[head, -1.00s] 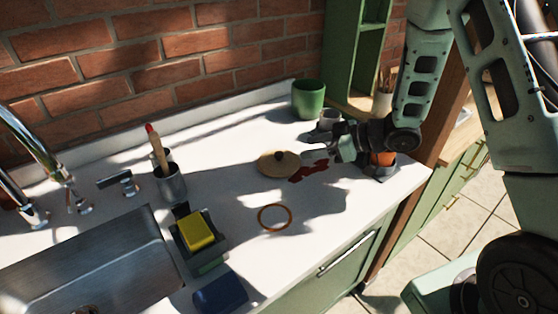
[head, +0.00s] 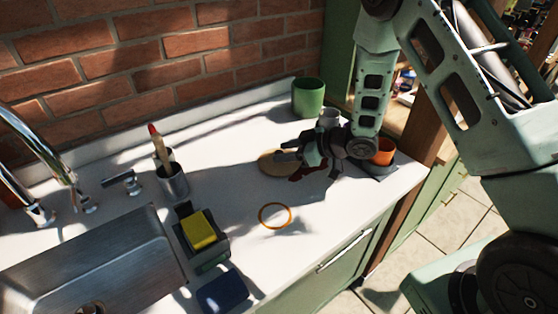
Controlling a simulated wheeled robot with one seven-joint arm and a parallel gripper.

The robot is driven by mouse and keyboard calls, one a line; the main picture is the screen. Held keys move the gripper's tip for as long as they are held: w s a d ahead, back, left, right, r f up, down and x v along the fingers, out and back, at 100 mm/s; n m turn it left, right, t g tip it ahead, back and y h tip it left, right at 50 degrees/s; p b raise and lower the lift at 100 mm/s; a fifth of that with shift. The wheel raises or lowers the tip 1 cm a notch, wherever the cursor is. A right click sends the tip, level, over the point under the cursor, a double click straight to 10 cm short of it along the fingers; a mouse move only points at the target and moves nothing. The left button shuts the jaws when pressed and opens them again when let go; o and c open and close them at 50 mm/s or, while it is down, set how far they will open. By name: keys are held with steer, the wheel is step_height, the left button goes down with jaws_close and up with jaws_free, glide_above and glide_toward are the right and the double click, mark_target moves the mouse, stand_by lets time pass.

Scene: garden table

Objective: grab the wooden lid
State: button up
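The round wooden lid (head: 268,164) lies on the white counter, right of centre in the head view. My gripper (head: 287,153) reaches in from the right, and its fingers overlap the lid's right part in the picture. The dark knob on the lid is hidden behind the fingers. The fingers are small and partly in shadow, so I cannot tell whether they are apart, closed or touching the knob.
A red item (head: 300,174) lies partly under my gripper. A green pot (head: 308,97) stands behind, and an orange cup (head: 383,152) to the right.

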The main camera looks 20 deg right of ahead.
jaws_close()
steer(key=shift+r, duration=0.15)
